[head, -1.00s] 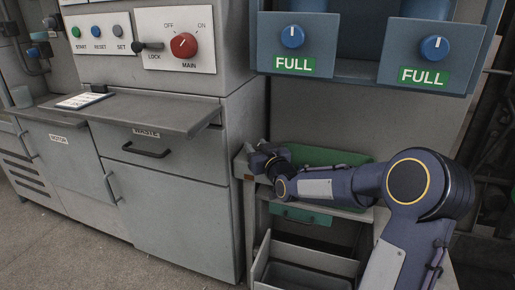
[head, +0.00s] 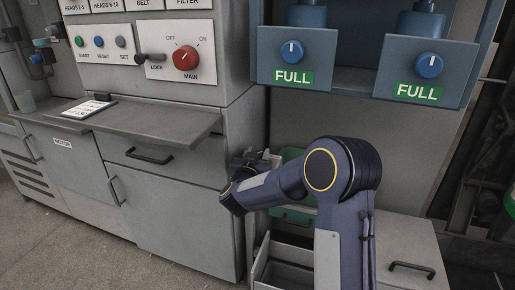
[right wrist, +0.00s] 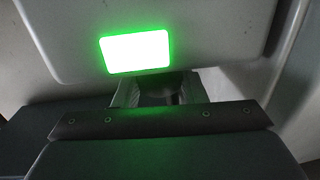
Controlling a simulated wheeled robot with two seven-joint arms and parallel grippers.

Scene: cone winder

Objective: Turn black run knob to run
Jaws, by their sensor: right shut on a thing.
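In the right wrist view, the fingers of my right gripper (right wrist: 160,92) stand apart, with a dark piece between them, taken as the black run knob (right wrist: 158,88). It is mostly hidden by the gripper, so its marking and angle cannot be read. A bright green lit rectangle (right wrist: 134,52) glows on the pale grey panel just above the fingers. In the head view, my right gripper (head: 246,168) is small, beside the right edge of the grey cabinet. No knob can be made out there. My left gripper is not in view.
The grey cabinet's panel (head: 215,70) carries a red MAIN knob (head: 186,58), a black LOCK lever (head: 150,57) and small buttons. Blue knobs (head: 291,52) marked FULL sit at upper right. A grey ledge (head: 170,128) juts out left of the gripper. A green tray (head: 291,154) lies behind my arm.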

